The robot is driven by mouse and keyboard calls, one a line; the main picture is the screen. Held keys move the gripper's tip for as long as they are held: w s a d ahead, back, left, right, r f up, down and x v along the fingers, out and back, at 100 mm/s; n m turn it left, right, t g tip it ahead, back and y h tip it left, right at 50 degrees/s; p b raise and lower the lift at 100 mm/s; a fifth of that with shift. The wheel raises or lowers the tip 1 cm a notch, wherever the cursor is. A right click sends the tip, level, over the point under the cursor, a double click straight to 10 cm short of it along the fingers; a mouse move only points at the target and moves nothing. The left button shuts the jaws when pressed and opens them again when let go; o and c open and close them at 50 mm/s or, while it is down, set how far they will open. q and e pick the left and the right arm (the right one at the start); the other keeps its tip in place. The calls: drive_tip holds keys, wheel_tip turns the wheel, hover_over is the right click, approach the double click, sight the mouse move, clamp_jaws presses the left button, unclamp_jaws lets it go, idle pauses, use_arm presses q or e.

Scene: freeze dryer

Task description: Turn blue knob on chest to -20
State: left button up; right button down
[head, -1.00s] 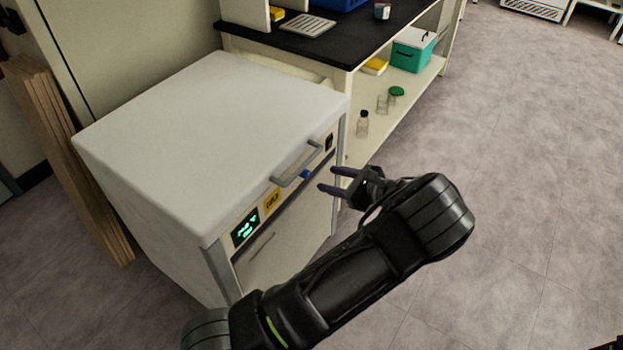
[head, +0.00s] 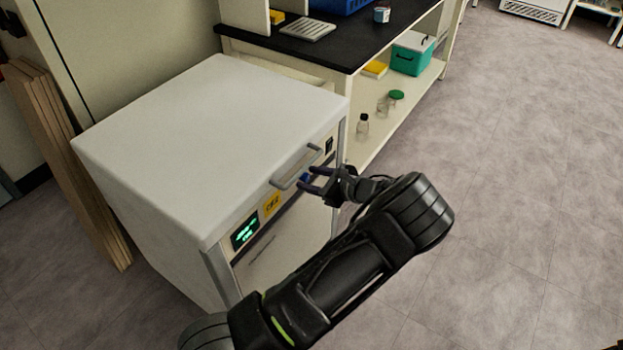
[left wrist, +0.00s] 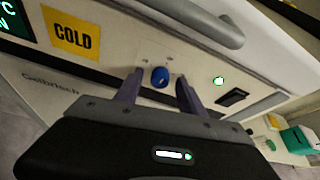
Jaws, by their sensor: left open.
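The white chest (head: 200,135) stands at the left in the head view, with a handle and a green-lit display (head: 245,231) on its front panel. The blue knob (left wrist: 160,77) sits on that panel, between the yellow COLD label (left wrist: 70,33) and a small green light. My left gripper (head: 310,179) is open at the panel, its fingertips on either side of the knob. In the left wrist view the fingers (left wrist: 159,88) flank the knob with gaps on both sides. In the head view the knob is partly hidden by the fingers. My right gripper is not in view.
The chest's grey handle (head: 296,167) juts out just above the knob. A black-topped bench (head: 340,48) with a lower shelf stands behind the chest, holding a teal box (head: 411,58) and jars. Wooden boards (head: 75,165) lean at the left. The floor at the right is clear.

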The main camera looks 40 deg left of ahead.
use_arm(q)
clamp_jaws()
idle(0.5)
